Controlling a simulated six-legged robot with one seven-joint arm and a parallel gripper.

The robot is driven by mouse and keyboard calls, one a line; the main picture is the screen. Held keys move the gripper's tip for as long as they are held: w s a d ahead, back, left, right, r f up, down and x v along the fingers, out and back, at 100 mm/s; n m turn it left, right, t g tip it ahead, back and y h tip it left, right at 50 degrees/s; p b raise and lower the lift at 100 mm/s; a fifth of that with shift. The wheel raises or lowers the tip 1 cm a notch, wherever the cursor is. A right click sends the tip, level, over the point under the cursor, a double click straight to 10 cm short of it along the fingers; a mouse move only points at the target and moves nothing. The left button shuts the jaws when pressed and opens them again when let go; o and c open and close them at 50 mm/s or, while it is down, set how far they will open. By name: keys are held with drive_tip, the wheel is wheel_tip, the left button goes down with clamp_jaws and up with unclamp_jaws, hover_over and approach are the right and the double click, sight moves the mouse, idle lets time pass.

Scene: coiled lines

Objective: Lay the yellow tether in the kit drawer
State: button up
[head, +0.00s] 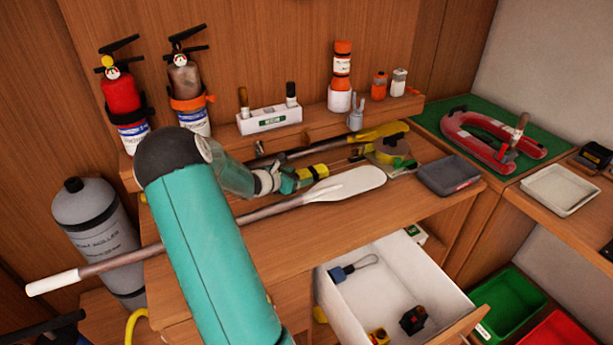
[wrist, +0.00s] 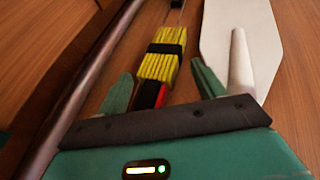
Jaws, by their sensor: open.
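The yellow tether (head: 313,172) lies on the wooden bench top as a folded bundle. In the wrist view the tether (wrist: 158,66) has a black band around it, a red and black piece at its near end and a thin line running away at its far end. My gripper (head: 291,181) is over the bench at the tether's near end. In the wrist view my gripper (wrist: 163,86) is open, with its teal fingers on either side of that end; I cannot tell if they touch it. The kit drawer (head: 364,300) is white and pulled open below the bench, at the lower right.
A white-bladed paddle (head: 345,186) lies beside the tether, and a yellow-bladed paddle (head: 378,132) lies behind it. The drawer holds a blue looped item (head: 352,268), a black item (head: 413,320) and a yellow-red one. A grey case (head: 449,175) sits at the bench's right.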

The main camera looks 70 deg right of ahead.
sight(305, 173)
drive_tip(key=x, duration=0.3)
drive_tip(key=shift+s+d, duration=0.1)
drive_tip(key=shift+d, duration=0.05)
drive_tip(key=c, duration=1.1)
drive_tip(key=shift+r, duration=0.1)
drive_tip(key=shift+r, duration=0.55)
drive_tip(key=s+a+r, duration=0.1)
drive_tip(key=a+r, duration=0.2)
drive_tip(key=a, duration=0.1)
drive_tip(key=s+a+r, duration=0.1)
drive_tip(key=a+r, duration=0.2)
drive_tip(key=r, duration=0.1)
drive_tip(key=s+a+r, duration=0.2)
drive_tip(key=a+r, duration=0.2)
drive_tip(key=shift+a, duration=0.35)
drive_tip(key=shift+s+a+r, duration=0.1)
drive_tip(key=shift+a+r, duration=0.05)
drive_tip(key=shift+a, duration=0.25)
drive_tip(key=shift+s+a+r, duration=0.15)
drive_tip(key=shift+a+r, duration=0.05)
drive_tip(key=shift+a, duration=0.2)
